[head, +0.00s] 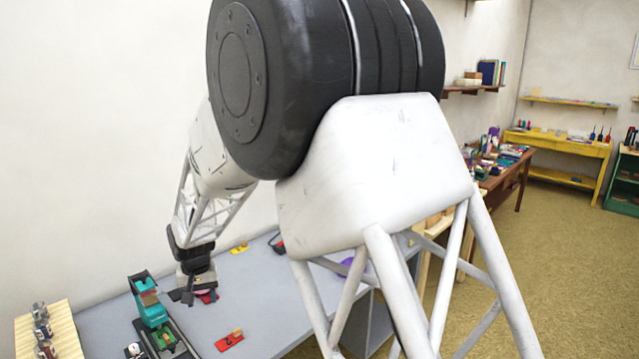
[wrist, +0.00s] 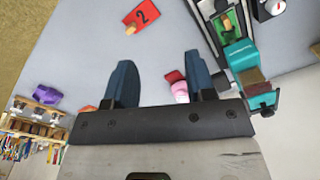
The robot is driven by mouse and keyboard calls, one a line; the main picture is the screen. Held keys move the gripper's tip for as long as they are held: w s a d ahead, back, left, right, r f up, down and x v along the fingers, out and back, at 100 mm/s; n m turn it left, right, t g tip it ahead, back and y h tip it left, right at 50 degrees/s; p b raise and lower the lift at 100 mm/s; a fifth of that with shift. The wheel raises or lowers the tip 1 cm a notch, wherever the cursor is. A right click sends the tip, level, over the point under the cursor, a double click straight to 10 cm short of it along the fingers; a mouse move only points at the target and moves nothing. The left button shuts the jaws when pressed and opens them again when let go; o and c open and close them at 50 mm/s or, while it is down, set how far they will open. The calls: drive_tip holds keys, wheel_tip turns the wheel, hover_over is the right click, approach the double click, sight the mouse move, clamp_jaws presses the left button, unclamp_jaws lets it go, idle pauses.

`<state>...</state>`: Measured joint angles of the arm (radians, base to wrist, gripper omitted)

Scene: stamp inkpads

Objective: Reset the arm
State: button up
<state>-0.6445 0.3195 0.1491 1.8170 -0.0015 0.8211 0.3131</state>
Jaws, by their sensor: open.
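My gripper (head: 190,297) hangs low over the grey table (head: 190,334) in the head view. In the wrist view its two dark blue fingers (wrist: 159,62) are spread apart, with nothing held between them. A small pink-and-white object (wrist: 180,90) by a red piece (wrist: 174,76) shows beyond the gap, near the right finger. I cannot tell how far below the fingers it is. My large arm links cover the middle of the head view and hide part of the table.
A teal device (head: 147,300) with a dark base stands left of the gripper. A red plate marked 2 (wrist: 147,12) lies on the table, and a yellow plate (head: 240,248) lies farther back. A wooden rack (head: 62,318) stands at the left edge. A purple item (wrist: 47,95) is at the wrist view's left.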

drive_tip(key=s+d+r+m, duration=0.1)
drive_tip(key=s+d+r, duration=0.3)
drive_tip(key=d, duration=0.6)
drive_tip(key=s+d+r+t, duration=0.1)
drive_tip(key=s+d+r, duration=0.2)
drive_tip(key=d+r, duration=0.45)
drive_tip(key=s+d+r+m, duration=0.1)
drive_tip(key=s+d+r, duration=0.25)
drive_tip(key=d, duration=0.85)
drive_tip(key=s+d+m, duration=0.1)
drive_tip(key=s+d, duration=0.9)
drive_tip(key=s, duration=0.2)
drive_tip(key=s+d+r+m+t, duration=0.1)
drive_tip(key=s+d, duration=0.8)
drive_tip(key=s, duration=0.4)
drive_tip(key=shift+d+r, duration=0.2)
drive_tip(key=shift+d, duration=0.15)
